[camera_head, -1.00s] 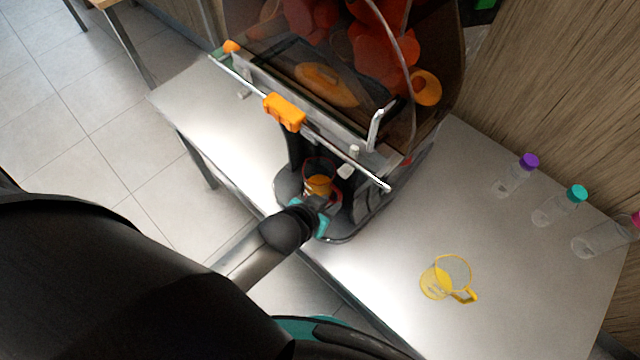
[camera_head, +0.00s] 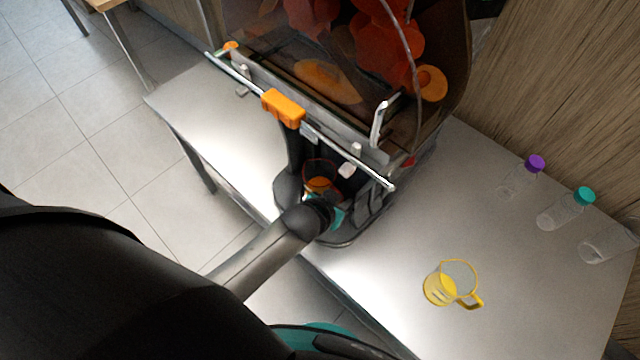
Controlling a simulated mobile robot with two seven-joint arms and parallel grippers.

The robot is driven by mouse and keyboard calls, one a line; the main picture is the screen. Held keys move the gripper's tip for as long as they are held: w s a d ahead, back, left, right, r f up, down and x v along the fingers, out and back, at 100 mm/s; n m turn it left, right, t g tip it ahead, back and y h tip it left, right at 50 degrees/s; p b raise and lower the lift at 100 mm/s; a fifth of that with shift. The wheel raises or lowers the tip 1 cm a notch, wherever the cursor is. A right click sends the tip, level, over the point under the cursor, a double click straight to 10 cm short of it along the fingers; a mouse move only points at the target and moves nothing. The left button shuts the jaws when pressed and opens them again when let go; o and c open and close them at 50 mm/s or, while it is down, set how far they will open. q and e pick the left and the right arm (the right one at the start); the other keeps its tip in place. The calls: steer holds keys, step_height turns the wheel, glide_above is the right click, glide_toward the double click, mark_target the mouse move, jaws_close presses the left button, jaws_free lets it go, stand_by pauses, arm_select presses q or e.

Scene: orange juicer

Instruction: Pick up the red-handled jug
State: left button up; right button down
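The red-rimmed jug (camera_head: 320,174) stands under the spout area of the juicer, with orange juice visible inside. Its handle is hidden behind my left arm's wrist. My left gripper (camera_head: 336,210) is at the near side of that jug, at the juicer's base. Its fingers are mostly hidden by the wrist, so I cannot tell whether they are open or closed on the handle. My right gripper is not in view.
The orange juicer (camera_head: 345,80) stands on a metal table (camera_head: 385,275). A yellow-handled jug (camera_head: 456,283) stands at the front right. Bottles with purple (camera_head: 535,163) and teal (camera_head: 583,196) caps, and a third bottle (camera_head: 606,245), line the wall side. The table between is clear.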

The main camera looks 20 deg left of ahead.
arm_select(q)
jaws_close()
stand_by(1.2)
